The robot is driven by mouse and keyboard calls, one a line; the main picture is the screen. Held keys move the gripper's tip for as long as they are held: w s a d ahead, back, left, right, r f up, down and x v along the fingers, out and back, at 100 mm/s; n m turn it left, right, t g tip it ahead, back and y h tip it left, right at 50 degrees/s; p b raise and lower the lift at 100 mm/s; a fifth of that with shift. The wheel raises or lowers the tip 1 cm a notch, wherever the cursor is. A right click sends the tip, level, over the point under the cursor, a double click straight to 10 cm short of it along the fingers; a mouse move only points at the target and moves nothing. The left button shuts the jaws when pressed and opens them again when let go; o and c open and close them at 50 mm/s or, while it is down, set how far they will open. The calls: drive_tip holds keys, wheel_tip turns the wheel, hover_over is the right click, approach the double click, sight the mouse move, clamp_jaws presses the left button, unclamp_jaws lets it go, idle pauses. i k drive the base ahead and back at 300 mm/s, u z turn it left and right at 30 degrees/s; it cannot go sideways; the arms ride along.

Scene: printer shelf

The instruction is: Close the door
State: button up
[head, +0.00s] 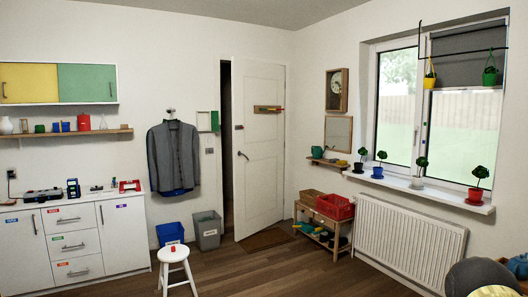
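The white panelled door (262,185) stands ajar in the back wall, left of the room's corner. A dark gap (226,140) shows along its left side, between the door and the frame. The door's lower edge reaches out into the room. A dark handle (243,155) is on the door's left side at about mid height. A small wooden rack (268,109) is fixed on the upper part of the door. My gripper is not in view.
A grey bin (208,232) and a blue bin (170,234) stand left of the door. A white stool (174,254) is in front of them. A low wooden rack (318,232) stands right of the door, beside the radiator (408,240). The wooden floor (270,275) in front is clear.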

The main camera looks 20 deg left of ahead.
sight(258, 87)
drive_tip(key=u, duration=0.15)
drive_tip(key=i, duration=0.95)
drive_tip(key=u, duration=0.4)
drive_tip(key=i, duration=1.85)
drive_tip(key=u, duration=0.25)
drive_tip(key=i, duration=3.45)
drive_tip(key=z, duration=0.3)
